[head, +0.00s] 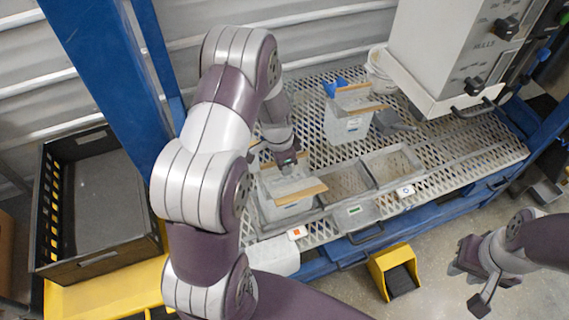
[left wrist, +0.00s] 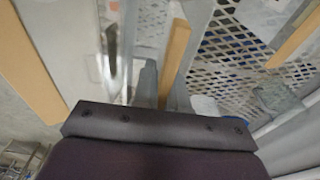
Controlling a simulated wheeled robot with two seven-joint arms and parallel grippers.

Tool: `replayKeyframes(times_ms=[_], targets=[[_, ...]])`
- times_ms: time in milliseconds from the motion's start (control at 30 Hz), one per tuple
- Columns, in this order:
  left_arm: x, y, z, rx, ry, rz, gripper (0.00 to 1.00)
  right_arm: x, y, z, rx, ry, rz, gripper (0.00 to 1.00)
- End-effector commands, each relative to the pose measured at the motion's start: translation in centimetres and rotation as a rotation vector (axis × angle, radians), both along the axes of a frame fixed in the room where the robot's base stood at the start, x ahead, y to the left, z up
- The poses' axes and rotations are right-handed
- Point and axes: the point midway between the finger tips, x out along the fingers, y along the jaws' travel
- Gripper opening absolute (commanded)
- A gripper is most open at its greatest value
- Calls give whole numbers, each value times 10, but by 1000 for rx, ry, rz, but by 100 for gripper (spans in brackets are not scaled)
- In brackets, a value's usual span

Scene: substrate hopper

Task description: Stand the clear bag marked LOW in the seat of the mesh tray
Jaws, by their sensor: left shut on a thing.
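A clear bag (head: 290,193) with tan strips along its top edges stands at the left end of the metal tray (head: 322,204). My left gripper (head: 287,165) is over this bag, shut on its upper part; the fingertips are mostly hidden. In the left wrist view a tan strip (left wrist: 175,58) shows just beyond the gripper. A second clear bag (head: 346,124), also with tan strips, stands upright further back on the mesh. I cannot read LOW on either bag. The tray's middle and right compartments look empty. My right gripper (head: 476,280) is open and empty over the floor.
The mesh bench top (head: 440,150) has free room at right. A grey scoop (head: 392,122), a white bucket (head: 380,70) and a blue clip (head: 335,86) are behind. A grey machine (head: 440,45) overhangs the back right. A black crate (head: 95,210) stands left.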

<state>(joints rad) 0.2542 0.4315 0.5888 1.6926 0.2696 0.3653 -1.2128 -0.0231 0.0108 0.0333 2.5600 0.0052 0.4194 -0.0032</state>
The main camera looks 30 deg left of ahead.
Motion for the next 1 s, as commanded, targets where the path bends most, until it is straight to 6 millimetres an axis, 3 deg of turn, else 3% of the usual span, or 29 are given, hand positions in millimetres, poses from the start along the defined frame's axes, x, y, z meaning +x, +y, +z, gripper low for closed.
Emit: replayKeyframes(times_ms=[67, 100, 167, 433, 533, 800, 1000], targets=[[0, 0, 0, 0, 0, 0, 0, 0, 0, 0, 0, 0, 0, 30], [0, 0, 0, 0, 0, 0, 22, 0, 0, 0, 0, 0, 0, 30], [0, 0, 0, 0, 0, 0, 42, 0, 0, 0, 0, 0, 0, 30], [0, 0, 1, 0, 0, 0, 42, 0, 0, 1, 0, 0, 0, 30], [0, 1, 10, 1, -4, -1, 42, 0, 0, 3, 0, 0, 0, 30], [-7, 6, 80, 1, -5, 0, 42, 0, 0, 14, 0, 0, 0, 30], [-11, 9, 117, 0, -3, 0, 42, 0, 0, 17, 0, 0, 0, 30]])
